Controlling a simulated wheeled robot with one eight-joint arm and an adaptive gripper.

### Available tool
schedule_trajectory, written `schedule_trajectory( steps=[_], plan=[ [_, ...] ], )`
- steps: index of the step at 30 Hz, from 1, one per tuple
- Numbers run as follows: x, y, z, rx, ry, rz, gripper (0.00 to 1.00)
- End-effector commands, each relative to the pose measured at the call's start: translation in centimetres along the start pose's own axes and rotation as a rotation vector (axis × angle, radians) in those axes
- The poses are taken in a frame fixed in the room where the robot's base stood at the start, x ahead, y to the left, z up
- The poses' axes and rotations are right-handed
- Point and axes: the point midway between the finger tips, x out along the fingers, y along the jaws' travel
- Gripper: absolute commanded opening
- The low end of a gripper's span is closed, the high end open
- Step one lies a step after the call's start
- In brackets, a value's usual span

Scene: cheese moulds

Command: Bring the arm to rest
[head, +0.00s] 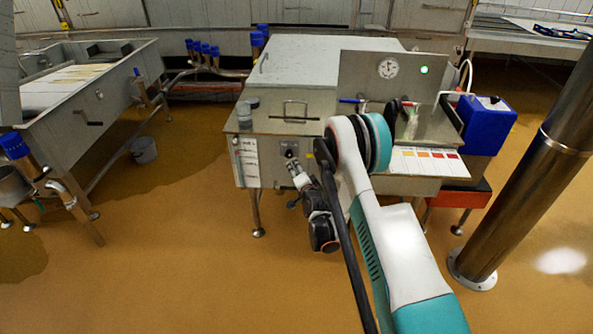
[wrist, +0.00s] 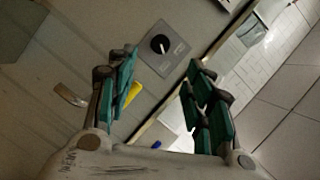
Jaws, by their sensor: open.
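My gripper (wrist: 161,62) is open, with its two teal-padded fingers apart and nothing between them. A grey control plate with a black rotary knob (wrist: 160,44) shows beyond and between the fingertips in the wrist view; the gripper appears apart from it. In the head view my gripper (head: 297,174) is small and partly hidden by my arm, just below the knob (head: 290,153) on the front of the steel machine (head: 270,124). My arm is bent, reaching forward from the lower right to that front.
The machine carries a handle, a dial gauge (head: 388,67), a green light (head: 424,70) and a colour-patch card (head: 424,161). A blue box (head: 486,123) stands right of it, and a steel post (head: 532,175) further right. A steel vat (head: 88,100) is left; open floor lies between.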

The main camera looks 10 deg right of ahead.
Motion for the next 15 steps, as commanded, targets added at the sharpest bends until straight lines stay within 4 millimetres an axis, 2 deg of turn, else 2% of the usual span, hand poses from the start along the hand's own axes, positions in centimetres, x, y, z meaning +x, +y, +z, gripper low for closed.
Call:
schedule_trajectory(
  steps=[8,11,15],
  plan=[
    [0.0,-0.2,-0.1,-0.003,-0.001,0.001,0.47],
    [0.0,-1.4,-0.6,-0.018,-0.009,0.009,0.47],
    [-0.5,-4.7,-1.9,-0.070,-0.035,0.035,0.47]
  ],
)
